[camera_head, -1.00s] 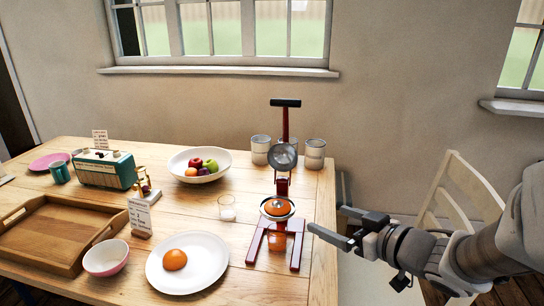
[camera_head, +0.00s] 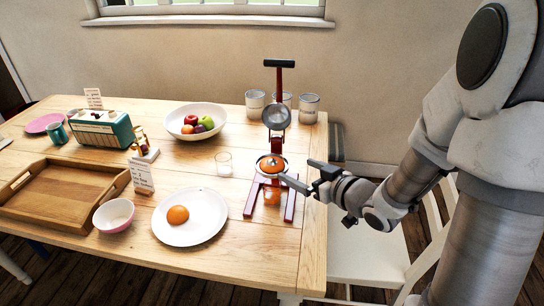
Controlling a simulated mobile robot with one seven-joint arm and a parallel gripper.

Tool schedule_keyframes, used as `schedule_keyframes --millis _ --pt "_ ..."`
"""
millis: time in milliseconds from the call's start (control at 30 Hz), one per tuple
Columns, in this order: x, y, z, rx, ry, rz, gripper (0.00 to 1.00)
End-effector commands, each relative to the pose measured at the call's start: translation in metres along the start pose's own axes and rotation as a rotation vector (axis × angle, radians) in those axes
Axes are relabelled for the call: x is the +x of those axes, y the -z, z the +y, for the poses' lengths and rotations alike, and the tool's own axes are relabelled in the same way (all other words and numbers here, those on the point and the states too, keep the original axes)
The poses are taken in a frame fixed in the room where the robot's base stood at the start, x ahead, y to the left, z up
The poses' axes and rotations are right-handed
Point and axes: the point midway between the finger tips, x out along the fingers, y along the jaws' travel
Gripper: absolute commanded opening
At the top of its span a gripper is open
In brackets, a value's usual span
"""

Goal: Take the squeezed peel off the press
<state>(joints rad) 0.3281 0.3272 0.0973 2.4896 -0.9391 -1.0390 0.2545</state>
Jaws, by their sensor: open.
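The red citrus press (camera_head: 249,199) stands near the table's right end with its lever (camera_head: 279,82) raised. An orange peel (camera_head: 271,163) sits in the press's cup. A glass with orange juice (camera_head: 271,196) stands beneath the cup, between the legs. My gripper (camera_head: 299,172) is open and comes in from the right. Its nearer finger reaches to the cup's right edge, close to the peel; I cannot tell whether it touches. The other finger is farther back, to the right of the press. Nothing shows between the fingers.
A white plate with an orange (camera_head: 178,214), a pink bowl (camera_head: 114,215) and a wooden tray (camera_head: 40,212) lie to the left. A chair (camera_head: 375,262) is at the right.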

Motion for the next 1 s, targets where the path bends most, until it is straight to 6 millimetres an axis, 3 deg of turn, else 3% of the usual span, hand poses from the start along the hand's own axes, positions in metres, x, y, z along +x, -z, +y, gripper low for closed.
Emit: schedule_keyframes --millis 100,433,700,1000 --pt "0.025 -0.003 -0.001 -0.001 0.002 0.001 1.00" --pt "0.053 -0.002 -0.002 -0.001 0.000 0.000 1.00" --pt "0.091 -0.003 -0.006 -0.001 0.001 0.000 1.00" --pt "0.096 -0.002 -0.005 0.000 -0.002 0.000 1.00"
